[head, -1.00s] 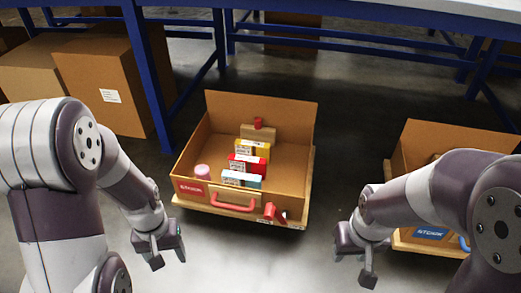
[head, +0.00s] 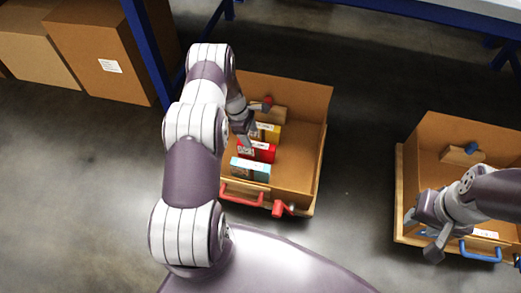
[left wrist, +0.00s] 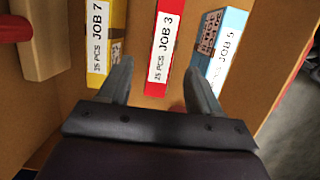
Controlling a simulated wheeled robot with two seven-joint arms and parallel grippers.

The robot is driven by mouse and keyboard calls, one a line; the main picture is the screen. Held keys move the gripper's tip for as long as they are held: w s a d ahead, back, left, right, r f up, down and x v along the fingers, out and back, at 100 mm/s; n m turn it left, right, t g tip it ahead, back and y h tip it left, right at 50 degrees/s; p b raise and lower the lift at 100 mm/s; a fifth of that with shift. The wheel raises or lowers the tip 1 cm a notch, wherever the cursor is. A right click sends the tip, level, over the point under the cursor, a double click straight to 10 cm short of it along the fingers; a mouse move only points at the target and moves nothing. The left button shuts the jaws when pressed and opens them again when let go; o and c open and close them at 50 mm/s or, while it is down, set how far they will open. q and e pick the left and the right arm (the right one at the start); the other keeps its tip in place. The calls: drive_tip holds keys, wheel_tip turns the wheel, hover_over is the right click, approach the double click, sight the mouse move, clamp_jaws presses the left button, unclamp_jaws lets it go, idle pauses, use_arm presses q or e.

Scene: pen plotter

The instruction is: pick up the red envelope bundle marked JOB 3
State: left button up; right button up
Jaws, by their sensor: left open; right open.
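The red envelope bundle marked JOB 3 (left wrist: 163,45) stands on edge in the left box, between a yellow bundle marked JOB 7 (left wrist: 97,40) and a light blue bundle (left wrist: 222,50). In the head view the red bundle (head: 258,152) is in the middle of the row. My left gripper (left wrist: 158,78) is open, with its fingers pointing at the red bundle, one on each side of it in the picture. Whether they reach beside it is unclear. My right gripper (head: 425,238) is open over the front of the right box.
The left box (head: 300,95) has a red front handle (head: 242,196) and a wooden block (head: 268,113) with a red knob at its back. The right box (head: 440,125) has a blue handle (head: 481,252). Cardboard cartons (head: 105,50) stand at the back left.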

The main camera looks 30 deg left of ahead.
sight(256, 144)
use_arm(q)
drive_tip(key=b+x, duration=0.5)
drive_tip(key=x, duration=0.4)
drive_tip(key=shift+d+f, duration=0.15)
drive_tip(key=shift+d, duration=0.05)
drive_tip(key=shift+r, duration=0.2)
drive_tip(key=c, duration=1.1)
